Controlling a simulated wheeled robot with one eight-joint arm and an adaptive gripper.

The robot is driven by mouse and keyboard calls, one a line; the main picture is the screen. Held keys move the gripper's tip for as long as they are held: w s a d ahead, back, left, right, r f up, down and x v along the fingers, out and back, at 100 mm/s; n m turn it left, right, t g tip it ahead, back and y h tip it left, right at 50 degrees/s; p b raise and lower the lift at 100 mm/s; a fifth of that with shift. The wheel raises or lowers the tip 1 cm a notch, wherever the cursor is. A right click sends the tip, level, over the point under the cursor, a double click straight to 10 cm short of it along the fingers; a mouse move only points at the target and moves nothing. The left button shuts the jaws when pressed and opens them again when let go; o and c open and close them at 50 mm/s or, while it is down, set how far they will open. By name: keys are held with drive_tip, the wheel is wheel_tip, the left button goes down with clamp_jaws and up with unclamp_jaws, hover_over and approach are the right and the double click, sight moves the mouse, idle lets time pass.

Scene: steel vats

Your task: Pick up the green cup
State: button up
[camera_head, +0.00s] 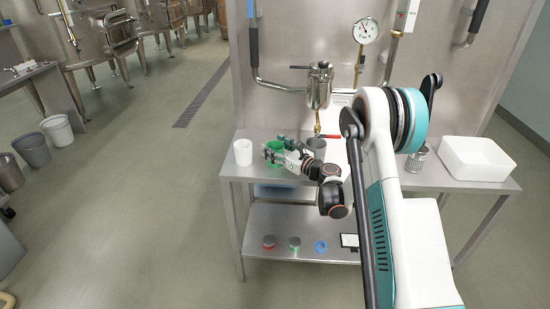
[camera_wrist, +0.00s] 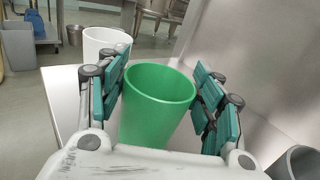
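The green cup (camera_wrist: 157,105) stands between the two finger pads of my gripper (camera_wrist: 160,92) in the wrist view. Its mouth faces up and looks empty. The teal pads lie close along its left and right sides. Whether they press on it or leave a small gap, I cannot tell. In the head view the green cup (camera_head: 280,151) is partly hidden by my gripper (camera_head: 275,152), above the steel table (camera_head: 232,172). Its base is hidden, so I cannot tell whether it rests on the table.
A white cup (camera_head: 243,152) stands just left of the green one. A grey cup (camera_head: 316,145) stands to its right, near a steel vessel (camera_head: 319,88) with a red-handled tap. A white tub (camera_head: 477,158) and a perforated metal cup (camera_head: 416,160) are at the right. The steel wall rises behind.

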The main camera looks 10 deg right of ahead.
drive_tip(key=c, duration=0.5)
drive_tip(key=shift+r, duration=0.15)
